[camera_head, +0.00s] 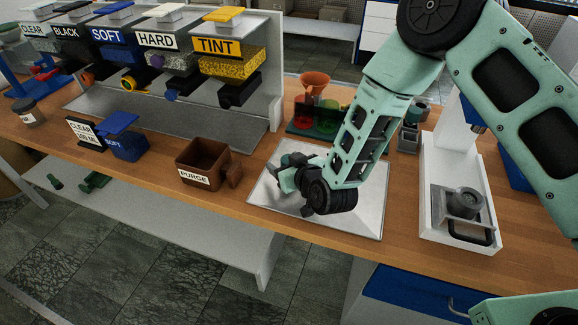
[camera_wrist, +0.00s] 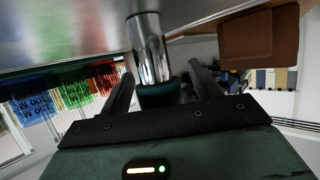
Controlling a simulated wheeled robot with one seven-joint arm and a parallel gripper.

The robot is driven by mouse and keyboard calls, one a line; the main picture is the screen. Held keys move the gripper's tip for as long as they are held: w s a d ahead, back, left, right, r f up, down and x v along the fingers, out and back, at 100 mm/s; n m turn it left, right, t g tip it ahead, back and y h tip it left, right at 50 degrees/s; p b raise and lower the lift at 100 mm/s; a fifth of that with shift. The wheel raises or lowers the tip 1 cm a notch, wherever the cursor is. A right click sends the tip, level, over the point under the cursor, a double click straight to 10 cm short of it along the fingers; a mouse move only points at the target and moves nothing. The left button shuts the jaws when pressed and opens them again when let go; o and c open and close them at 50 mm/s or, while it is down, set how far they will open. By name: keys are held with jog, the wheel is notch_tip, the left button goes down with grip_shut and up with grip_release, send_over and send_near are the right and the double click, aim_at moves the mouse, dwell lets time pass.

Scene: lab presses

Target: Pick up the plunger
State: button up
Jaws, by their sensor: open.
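The plunger (camera_wrist: 150,48) is a shiny metal cylinder with a dark green end in the wrist view. It meets the pale grey surface at the top of that tilted picture. Its green end lies between the two fingers of my gripper (camera_wrist: 160,90), which is open, with the fingers on either side. I cannot tell whether either finger touches it. In the head view my gripper (camera_head: 288,178) is low over the silvery tray (camera_head: 365,205). There the plunger is hidden or cannot be told apart from the gripper.
The brown PURGE bin (camera_head: 205,163) stands left of the tray. Behind the tray are an orange funnel (camera_head: 315,82) and coloured cups. A white press (camera_head: 460,170) stands at right, and labelled dispensers (camera_head: 228,65) stand at back left. The tray's front right is clear.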

jog(key=c, duration=1.2)
jog(key=shift+r, duration=0.1)
